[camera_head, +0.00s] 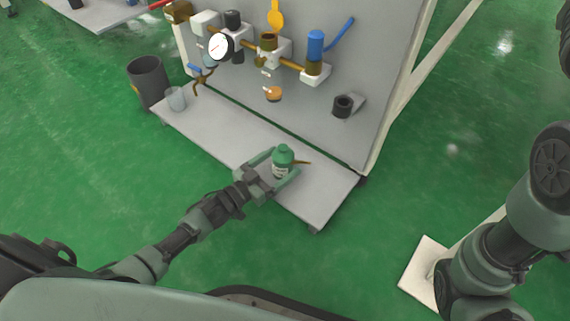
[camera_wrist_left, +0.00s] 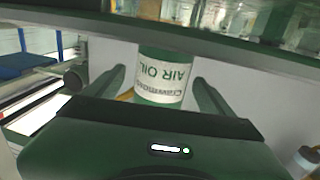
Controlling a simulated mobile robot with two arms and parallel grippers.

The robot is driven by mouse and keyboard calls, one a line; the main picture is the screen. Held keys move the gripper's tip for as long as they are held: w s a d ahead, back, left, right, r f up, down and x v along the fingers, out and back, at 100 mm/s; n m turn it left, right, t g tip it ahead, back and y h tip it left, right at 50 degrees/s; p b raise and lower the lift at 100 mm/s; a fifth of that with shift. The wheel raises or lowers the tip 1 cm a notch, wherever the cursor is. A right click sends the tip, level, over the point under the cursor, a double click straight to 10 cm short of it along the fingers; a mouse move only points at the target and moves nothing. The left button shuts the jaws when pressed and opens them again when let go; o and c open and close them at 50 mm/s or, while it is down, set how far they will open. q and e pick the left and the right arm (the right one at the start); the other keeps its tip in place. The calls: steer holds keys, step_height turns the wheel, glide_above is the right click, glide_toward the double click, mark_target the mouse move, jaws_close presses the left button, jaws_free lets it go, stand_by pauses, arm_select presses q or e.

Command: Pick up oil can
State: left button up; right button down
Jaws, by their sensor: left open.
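The oil can (camera_head: 283,158) is a small green bottle with a pale label, standing upright on the grey shelf (camera_head: 225,140) in the head view. My left gripper (camera_head: 277,168) is open, with its fingers on either side of the can. In the left wrist view the can (camera_wrist_left: 163,82) shows its "AIR OIL" label upside down between the two fingers (camera_wrist_left: 160,90), with gaps on both sides. My right gripper is not in view; only part of my right arm shows.
A grey panel (camera_head: 300,100) with a gauge (camera_head: 221,46), valves and pipes rises behind the shelf. A clear cup (camera_head: 175,98) stands on the shelf's left end, with a dark bin (camera_head: 148,82) beside it. The shelf's right end is mostly clear.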

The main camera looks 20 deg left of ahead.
mark_target(292, 154)
arm_select(q)
steer(key=b+x, duration=0.3)
steer(key=shift+w+f, duration=0.15)
steer(key=shift+w, duration=0.1)
steer(key=shift+w+d, duration=0.3)
steer(key=shift+w, duration=0.15)
steer(key=shift+r, duration=0.25)
jaws_close()
